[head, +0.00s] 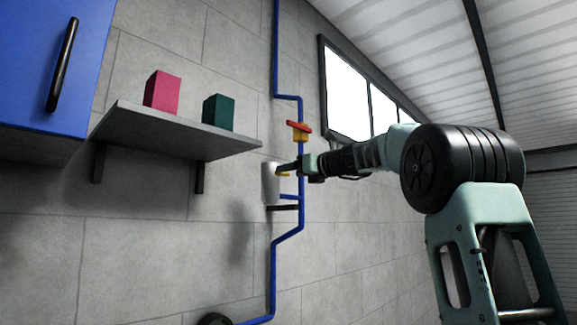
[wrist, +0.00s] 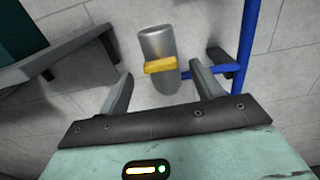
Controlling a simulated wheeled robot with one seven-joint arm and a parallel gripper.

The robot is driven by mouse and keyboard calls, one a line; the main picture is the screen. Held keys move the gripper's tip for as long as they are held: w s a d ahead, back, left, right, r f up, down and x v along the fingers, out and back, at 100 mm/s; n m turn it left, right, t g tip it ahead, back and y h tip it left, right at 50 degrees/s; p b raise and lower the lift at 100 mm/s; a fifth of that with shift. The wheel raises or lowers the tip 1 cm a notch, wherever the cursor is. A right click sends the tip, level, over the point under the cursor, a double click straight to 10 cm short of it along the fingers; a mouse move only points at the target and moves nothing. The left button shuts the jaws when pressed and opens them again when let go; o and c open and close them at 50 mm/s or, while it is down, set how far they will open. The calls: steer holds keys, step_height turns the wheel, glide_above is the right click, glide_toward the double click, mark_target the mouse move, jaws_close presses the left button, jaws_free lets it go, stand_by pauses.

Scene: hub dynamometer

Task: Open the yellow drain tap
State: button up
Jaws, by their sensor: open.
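The yellow drain tap (wrist: 160,66) is a short bar on the front of a grey cylinder (wrist: 157,43) in the wrist view. It lies nearly level, tilted slightly. In the head view, a small part of the yellow tap (head: 283,174) shows at the cylinder (head: 270,184), beside the blue pipe. My gripper (wrist: 158,88) is open and empty, with one finger on each side of the tap in the picture and apart from it. In the head view my gripper (head: 284,170) reaches in from the right, close to the cylinder and partly covering the tap.
A blue pipe (head: 275,262) runs down the wall beside the cylinder, with a red-handled valve (head: 299,126) above. A grey shelf (head: 180,130) at left bears a pink box (head: 162,92) and a green box (head: 218,113). A dark bracket (wrist: 222,60) sits right of the cylinder.

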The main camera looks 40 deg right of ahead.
mark_target(281, 174)
steer(key=shift+w+a+p, duration=0.1)
steer(key=shift+w+p, duration=0.2)
steer(key=shift+w, duration=0.95)
steer(key=c, duration=1)
